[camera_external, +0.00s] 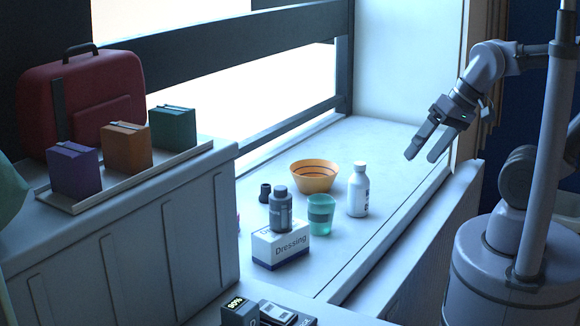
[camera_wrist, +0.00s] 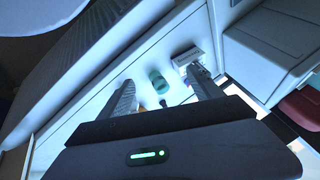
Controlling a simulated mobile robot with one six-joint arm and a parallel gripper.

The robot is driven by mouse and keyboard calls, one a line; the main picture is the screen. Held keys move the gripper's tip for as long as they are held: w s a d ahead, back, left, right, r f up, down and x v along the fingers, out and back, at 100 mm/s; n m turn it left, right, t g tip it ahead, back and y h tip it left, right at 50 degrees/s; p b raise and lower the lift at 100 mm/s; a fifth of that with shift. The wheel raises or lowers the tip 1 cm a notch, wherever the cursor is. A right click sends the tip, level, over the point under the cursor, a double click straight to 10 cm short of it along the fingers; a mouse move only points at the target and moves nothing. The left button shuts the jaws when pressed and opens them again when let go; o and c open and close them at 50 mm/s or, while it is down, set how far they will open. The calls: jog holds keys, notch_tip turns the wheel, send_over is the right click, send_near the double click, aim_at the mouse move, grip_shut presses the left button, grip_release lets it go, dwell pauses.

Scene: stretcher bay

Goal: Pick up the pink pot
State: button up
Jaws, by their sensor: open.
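No whole pink pot shows in either view. A small sliver of pink (camera_external: 238,222) shows at the right edge of the white cabinet in the external view; the cabinet hides the rest, so I cannot tell if it is the pot. My gripper (camera_external: 421,156) is open and empty, high over the right side of the white counter, well apart from the objects there. In the wrist view my gripper's two fingers (camera_wrist: 160,80) are spread, with a teal cup (camera_wrist: 157,82) seen far off between them.
The counter (camera_external: 390,165) holds an orange bowl (camera_external: 314,177), a white bottle (camera_external: 358,190), the teal cup (camera_external: 321,214), a small dark object (camera_external: 265,193) and a grey bottle (camera_external: 282,210) on a Dressing box (camera_external: 281,247). The cabinet (camera_external: 130,240) bears a red case (camera_external: 85,95) and a tray of boxes.

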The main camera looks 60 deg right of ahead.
jog(key=shift+c, duration=0.4)
jog(key=w+a+r+n+g+p, duration=0.1)
jog(key=w+a+n+p, duration=0.15)
jog(key=w, duration=1.25)
jog(key=w+a+r+n+p, duration=0.15)
jog(key=w+n, duration=0.25)
jog(key=w, duration=1.1)
jog(key=w+a+f, duration=0.1)
jog(key=w+f, duration=0.4)
jog(key=f, duration=0.2)
jog(key=w+a+f+n+b, duration=0.1)
jog(key=w+f, duration=0.4)
jog(key=f, duration=0.2)
jog(key=w+a+f+n+b, duration=0.1)
jog(key=w+a+f, duration=0.1)
jog(key=w+f, duration=0.3)
notch_tip(320, 180, down, 2)
jog(key=shift+w+f+n, duration=0.15)
jog(key=shift+n, duration=0.1)
jog(key=x, duration=0.1)
jog(key=b+x, duration=0.1)
jog(key=x, duration=0.1)
jog(key=d+b+x, duration=0.1)
jog(key=x, duration=0.1)
jog(key=shift+f, duration=0.3)
jog(key=shift+a+f, duration=0.15)
jog(key=shift+f, duration=0.15)
jog(key=shift+r, duration=0.1)
